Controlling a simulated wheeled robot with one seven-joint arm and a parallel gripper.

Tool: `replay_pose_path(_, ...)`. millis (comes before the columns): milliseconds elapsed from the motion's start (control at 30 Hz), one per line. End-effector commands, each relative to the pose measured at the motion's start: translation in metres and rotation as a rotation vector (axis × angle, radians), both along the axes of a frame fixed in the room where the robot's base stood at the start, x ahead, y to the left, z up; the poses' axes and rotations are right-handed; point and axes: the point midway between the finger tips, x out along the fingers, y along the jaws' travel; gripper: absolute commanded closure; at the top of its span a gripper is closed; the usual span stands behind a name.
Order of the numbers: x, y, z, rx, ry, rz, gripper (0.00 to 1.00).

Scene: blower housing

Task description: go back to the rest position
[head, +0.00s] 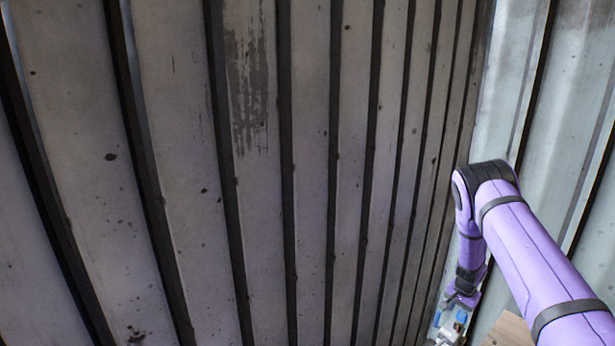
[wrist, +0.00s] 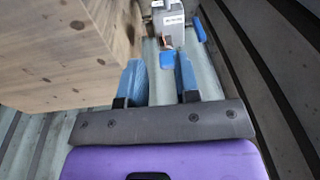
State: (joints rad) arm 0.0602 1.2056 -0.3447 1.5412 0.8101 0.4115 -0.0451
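My gripper (wrist: 160,82) shows in the wrist view with its two blue fingers apart and nothing between them. In the head view my purple arm reaches in from the right, and the gripper (head: 448,325) is at the bottom edge, small and partly cut off. No task object is named.
A wooden box (wrist: 60,50) stands close on the left in the wrist view. A grey box with a white label (wrist: 172,22) and a small blue item (wrist: 167,58) lie beyond the fingers. A corrugated wall (head: 310,170) fills most of the head view.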

Motion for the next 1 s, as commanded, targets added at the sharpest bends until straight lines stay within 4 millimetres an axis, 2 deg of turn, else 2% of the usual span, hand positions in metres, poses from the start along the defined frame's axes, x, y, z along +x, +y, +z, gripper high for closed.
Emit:
replay_pose_path(167,0.008,0.014,0.055,0.024,-0.030,0.028,0.70)
replay_pose_path(300,0.011,0.030,0.115,0.050,-0.057,0.067,0.70)
replay_pose_path(467,0.005,0.051,0.184,0.079,-0.089,0.120,0.70)
replay_pose_path(600,-0.007,0.070,0.242,0.098,-0.115,0.170,0.70)
replay_pose_path(767,-0.029,0.090,0.305,0.114,-0.144,0.233,0.70)
replay_pose_path(1000,-0.074,0.120,0.389,0.123,-0.185,0.334,0.70)
